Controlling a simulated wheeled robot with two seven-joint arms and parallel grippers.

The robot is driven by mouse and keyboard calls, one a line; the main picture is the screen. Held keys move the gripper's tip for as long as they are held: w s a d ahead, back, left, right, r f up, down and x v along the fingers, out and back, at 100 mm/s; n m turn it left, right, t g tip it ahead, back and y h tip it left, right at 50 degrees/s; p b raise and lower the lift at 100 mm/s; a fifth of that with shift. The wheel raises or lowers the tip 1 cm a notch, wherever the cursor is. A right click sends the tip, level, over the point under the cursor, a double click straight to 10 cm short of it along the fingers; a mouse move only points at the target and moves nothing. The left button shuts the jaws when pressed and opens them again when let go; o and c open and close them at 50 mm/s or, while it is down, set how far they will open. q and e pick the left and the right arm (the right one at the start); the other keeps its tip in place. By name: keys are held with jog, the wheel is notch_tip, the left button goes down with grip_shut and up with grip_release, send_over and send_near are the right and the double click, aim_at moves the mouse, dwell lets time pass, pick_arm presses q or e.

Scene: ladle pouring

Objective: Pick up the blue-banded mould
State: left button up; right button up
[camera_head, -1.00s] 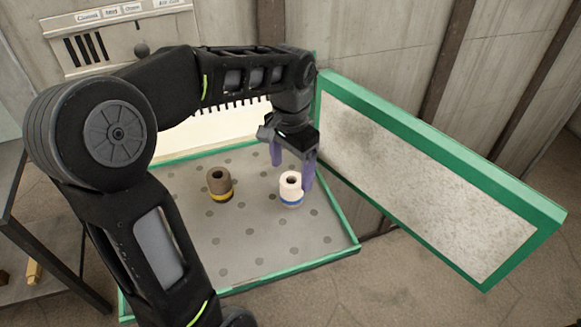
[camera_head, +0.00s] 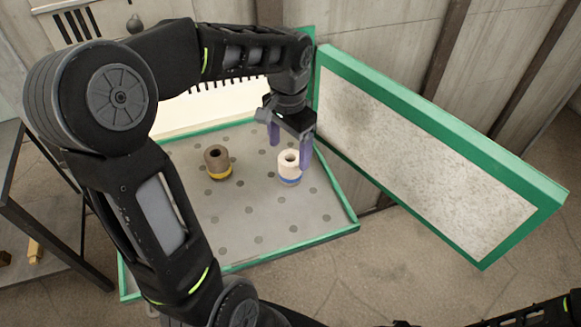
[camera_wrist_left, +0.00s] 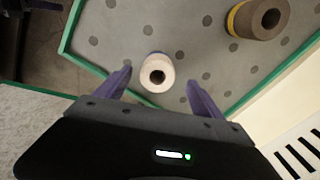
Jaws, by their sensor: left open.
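The blue-banded mould (camera_head: 289,166) is a white, upright cylinder with a hole in its top and a blue band low down. It stands on the grey, dotted floor of a green-rimmed tray (camera_head: 300,262). My left gripper (camera_head: 291,156) is open, with its purple fingers pointing down at the mould. In the left wrist view the mould (camera_wrist_left: 157,68) shows in the gap between the two fingertips (camera_wrist_left: 160,76), with a gap on each side. My right gripper is not in view.
A brown mould with a yellow band (camera_head: 218,164) stands left of the white one, also in the left wrist view (camera_wrist_left: 262,18). A green-framed panel (camera_head: 430,150) rises at the right of the tray. The tray's front right is clear. A dark table frame (camera_head: 45,215) stands at left.

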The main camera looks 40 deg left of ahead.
aim_at(290, 163)
pick_arm(q)
jog(key=f, duration=0.5)
jog(key=shift+d+f+p, duration=0.1)
jog(key=shift+d+p, duration=0.1)
jog(key=shift+p, duration=0.2)
jog(key=shift+c, duration=0.4)
grip_shut()
dwell(0.6)
